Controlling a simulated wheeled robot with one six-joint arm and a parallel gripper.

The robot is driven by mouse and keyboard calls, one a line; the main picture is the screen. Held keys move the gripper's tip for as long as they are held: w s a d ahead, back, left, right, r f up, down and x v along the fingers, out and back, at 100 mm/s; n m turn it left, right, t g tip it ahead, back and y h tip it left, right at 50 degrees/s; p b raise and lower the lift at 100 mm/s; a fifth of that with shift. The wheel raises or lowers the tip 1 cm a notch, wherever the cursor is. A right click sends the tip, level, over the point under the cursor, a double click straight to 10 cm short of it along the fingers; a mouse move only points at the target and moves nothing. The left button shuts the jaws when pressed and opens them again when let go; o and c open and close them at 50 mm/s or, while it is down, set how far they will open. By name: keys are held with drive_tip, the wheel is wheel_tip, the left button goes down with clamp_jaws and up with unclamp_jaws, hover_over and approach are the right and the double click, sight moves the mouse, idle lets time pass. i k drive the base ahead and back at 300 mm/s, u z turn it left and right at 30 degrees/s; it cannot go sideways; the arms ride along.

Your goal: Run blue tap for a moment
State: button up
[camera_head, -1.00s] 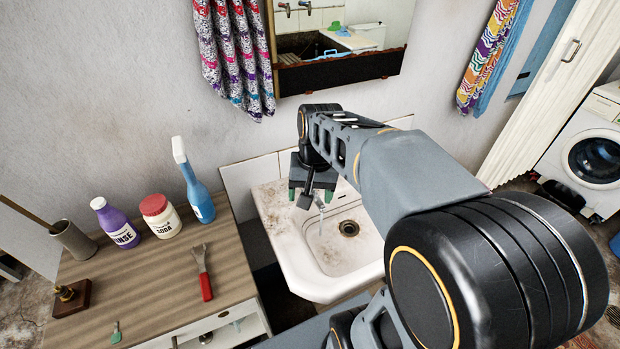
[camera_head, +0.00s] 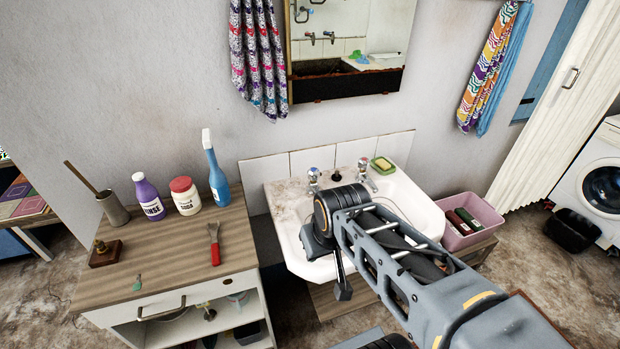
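The washbasin (camera_head: 424,210) stands against the wall with two chrome taps on its back ledge. The left tap (camera_head: 314,180) has a bluish cap, and the right tap (camera_head: 366,172) has a reddish one. My gripper (camera_head: 343,288) is over the front left part of the basin, in front of the left tap and apart from it. I cannot tell whether water is running from the left tap.
A green soap dish (camera_head: 382,165) sits on the basin's back right corner. A pink crate (camera_head: 478,212) stands to the right. The wooden cabinet (camera_head: 150,285) on the left holds a blue spray bottle (camera_head: 216,172), a purple bottle (camera_head: 149,198), a soda jar (camera_head: 186,198) and a red-handled tool (camera_head: 214,243).

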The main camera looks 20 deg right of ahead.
sight(313, 173)
drive_tip(key=u, duration=2)
drive_tip(key=k, duration=1.05)
drive_tip(key=z, duration=1.75)
drive_tip(key=i, duration=1)
drive_tip(key=u, duration=0.05)
